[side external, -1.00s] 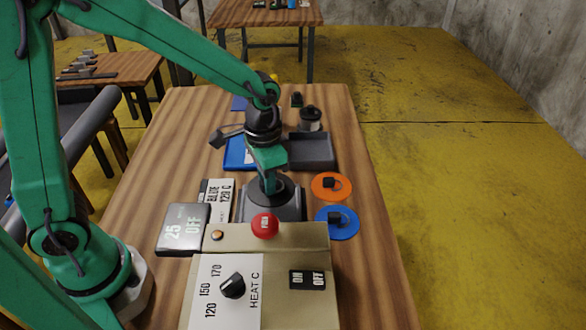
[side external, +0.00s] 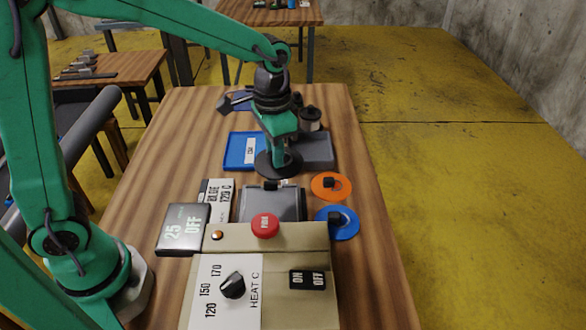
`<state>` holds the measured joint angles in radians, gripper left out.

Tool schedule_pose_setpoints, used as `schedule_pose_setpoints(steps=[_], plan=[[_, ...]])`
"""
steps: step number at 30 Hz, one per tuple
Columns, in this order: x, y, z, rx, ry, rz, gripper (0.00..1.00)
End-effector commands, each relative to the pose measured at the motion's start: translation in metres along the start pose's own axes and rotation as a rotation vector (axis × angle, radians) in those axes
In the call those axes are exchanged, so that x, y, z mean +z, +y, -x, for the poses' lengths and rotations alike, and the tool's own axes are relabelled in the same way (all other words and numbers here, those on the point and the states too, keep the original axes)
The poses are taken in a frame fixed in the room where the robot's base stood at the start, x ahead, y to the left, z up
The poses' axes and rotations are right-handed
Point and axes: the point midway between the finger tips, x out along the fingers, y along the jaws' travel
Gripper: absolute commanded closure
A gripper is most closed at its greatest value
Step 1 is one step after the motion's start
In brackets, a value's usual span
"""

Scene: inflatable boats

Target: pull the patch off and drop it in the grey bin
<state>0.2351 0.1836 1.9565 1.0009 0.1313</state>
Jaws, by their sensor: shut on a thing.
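My gripper (side external: 281,152) points down and is shut on a black round patch (side external: 265,167), which it carries above the table. The patch is apart from the heated plate (side external: 272,205). The grey bin (side external: 320,150) lies behind and to the right of the patch, and my gripper hides its left part. In this view the patch overlaps the bin's near left corner. I cannot tell whether it is over the bin.
A blue tray (side external: 232,150) stands left of the bin. An orange disc (side external: 320,188) and a blue disc (side external: 345,231) lie at right. The beige control box (side external: 285,262) with a red button (side external: 265,226) fills the front. A dark canister (side external: 311,117) stands behind the bin.

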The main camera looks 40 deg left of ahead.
Motion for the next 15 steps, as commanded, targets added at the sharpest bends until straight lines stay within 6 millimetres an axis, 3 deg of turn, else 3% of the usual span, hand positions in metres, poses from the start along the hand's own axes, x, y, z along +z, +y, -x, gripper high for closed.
schedule_pose_setpoints(steps=[8, 15], plan=[[-0.044, -0.027, 0.005, 0.000, -0.001, 0.003, 1.00], [-0.093, -0.068, 0.006, 0.000, -0.001, 0.003, 1.00]])
